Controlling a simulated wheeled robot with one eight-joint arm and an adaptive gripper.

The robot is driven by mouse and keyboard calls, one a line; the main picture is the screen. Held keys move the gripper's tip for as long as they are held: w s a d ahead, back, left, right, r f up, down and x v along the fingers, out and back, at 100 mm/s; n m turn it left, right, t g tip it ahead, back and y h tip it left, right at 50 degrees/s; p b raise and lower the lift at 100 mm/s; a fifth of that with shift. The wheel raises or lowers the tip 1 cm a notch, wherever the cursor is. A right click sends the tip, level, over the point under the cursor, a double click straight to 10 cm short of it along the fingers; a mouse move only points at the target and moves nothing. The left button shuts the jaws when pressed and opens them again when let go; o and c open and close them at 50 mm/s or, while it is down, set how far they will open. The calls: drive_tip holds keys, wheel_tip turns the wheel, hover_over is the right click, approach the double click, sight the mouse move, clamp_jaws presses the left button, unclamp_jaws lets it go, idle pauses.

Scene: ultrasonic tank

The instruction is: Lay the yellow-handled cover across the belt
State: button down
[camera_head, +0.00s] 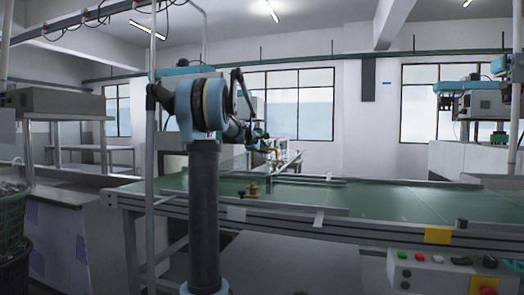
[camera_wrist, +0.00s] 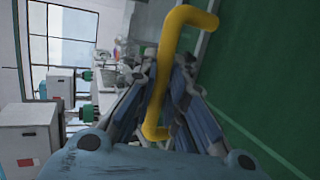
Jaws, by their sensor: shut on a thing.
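My gripper (camera_wrist: 160,95) is shut on the yellow handle (camera_wrist: 175,60), a bent bar that runs between the fingers in the wrist view. The cover's own panel cannot be made out in that view. In the head view, my gripper (camera_head: 264,145) is small and beyond my arm's column, above the far side of the belt. The green belt (camera_head: 385,202) runs across the picture to the right and also fills the right of the wrist view (camera_wrist: 255,75).
A brass-coloured fitting (camera_head: 253,191) stands by the belt's near edge. A control box with buttons (camera_head: 445,272) is at the front right. A white cabinet (camera_head: 70,225) and green baskets (camera_head: 12,222) are at left. Machines stand behind at right (camera_head: 480,105).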

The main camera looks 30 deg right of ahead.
sight(255, 160)
drive_tip(key=shift+f, duration=2.6)
drive_tip(key=shift+s+a, duration=0.3)
drive_tip(key=shift+a, duration=0.05)
drive_tip(key=shift+f, duration=1.45)
idle(0.7)
drive_tip(key=c, duration=1.5)
unclamp_jaws()
drive_tip(key=shift+c, duration=0.2)
drive_tip(key=v, duration=1.2)
drive_tip(key=shift+f, duration=0.1)
